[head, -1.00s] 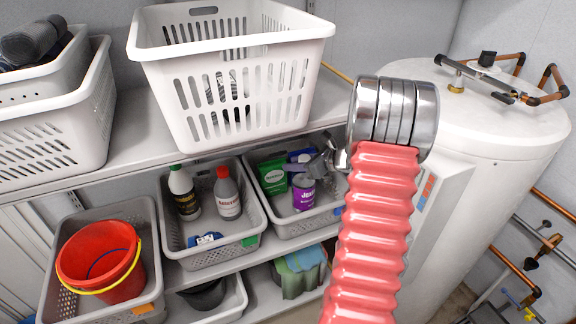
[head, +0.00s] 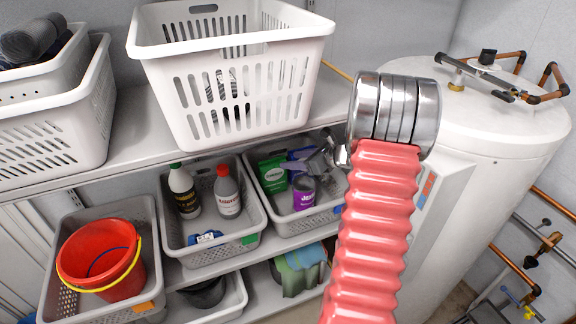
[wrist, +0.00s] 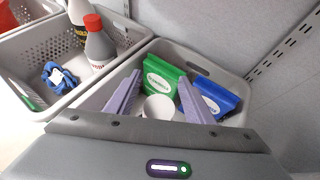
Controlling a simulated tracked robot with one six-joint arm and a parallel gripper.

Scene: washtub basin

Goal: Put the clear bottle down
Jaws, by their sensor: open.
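My gripper (wrist: 159,80) is open, its two lavender fingers apart over the right-hand shelf basket. A round whitish top (wrist: 158,108) shows between the fingers. In the head view a purple-labelled container (head: 304,192) stands upright in that basket, just below my gripper (head: 308,160). I cannot tell whether the fingers touch it. No bottle is plainly clear. A grey bottle with a red cap (head: 227,192) stands upright in the middle basket, beside a white-and-black bottle with a green cap (head: 184,190). The grey bottle also shows in the wrist view (wrist: 98,48).
A blue item (head: 205,238) lies in the middle basket. A large white basket (head: 230,95) stands on the shelf above. A white tank (head: 510,135) stands right.

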